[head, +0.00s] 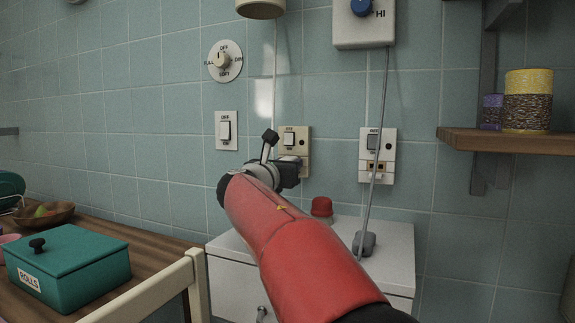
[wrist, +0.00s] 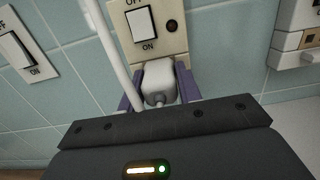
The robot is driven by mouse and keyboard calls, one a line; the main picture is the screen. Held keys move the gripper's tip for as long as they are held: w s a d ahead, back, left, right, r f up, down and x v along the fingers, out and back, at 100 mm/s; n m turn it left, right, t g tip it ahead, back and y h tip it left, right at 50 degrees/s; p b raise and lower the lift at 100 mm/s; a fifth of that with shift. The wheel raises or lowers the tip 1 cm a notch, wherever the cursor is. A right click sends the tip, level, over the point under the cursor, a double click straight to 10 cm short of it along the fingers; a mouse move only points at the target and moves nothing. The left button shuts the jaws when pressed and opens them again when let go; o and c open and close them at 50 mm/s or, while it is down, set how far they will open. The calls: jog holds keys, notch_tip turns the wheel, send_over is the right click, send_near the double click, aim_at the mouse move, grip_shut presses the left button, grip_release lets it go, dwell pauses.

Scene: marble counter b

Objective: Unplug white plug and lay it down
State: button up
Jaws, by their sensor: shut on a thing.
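The white plug (wrist: 160,80) sits at the lower part of the beige switched socket (wrist: 155,28) in the wrist view. My gripper (wrist: 158,92) is shut on the plug, with a purple finger on each side of it. I cannot tell whether the plug is fully seated or slightly out. In the head view my gripper (head: 296,168) is at the lower part of the beige socket (head: 303,140) and hides the plug. A white cord (wrist: 115,55) runs down just left of the socket.
A white cabinet (head: 400,250) below bears a red knob-like thing (head: 321,207) and a grey plug (head: 364,243) on a cord. A second socket (head: 389,150) is to the right, a wall switch (head: 226,130) to the left. A wooden shelf (head: 500,139) juts out at right.

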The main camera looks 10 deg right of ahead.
grip_shut()
jog(key=b+v, duration=0.2)
jog(key=v, duration=0.4)
dwell(0.9)
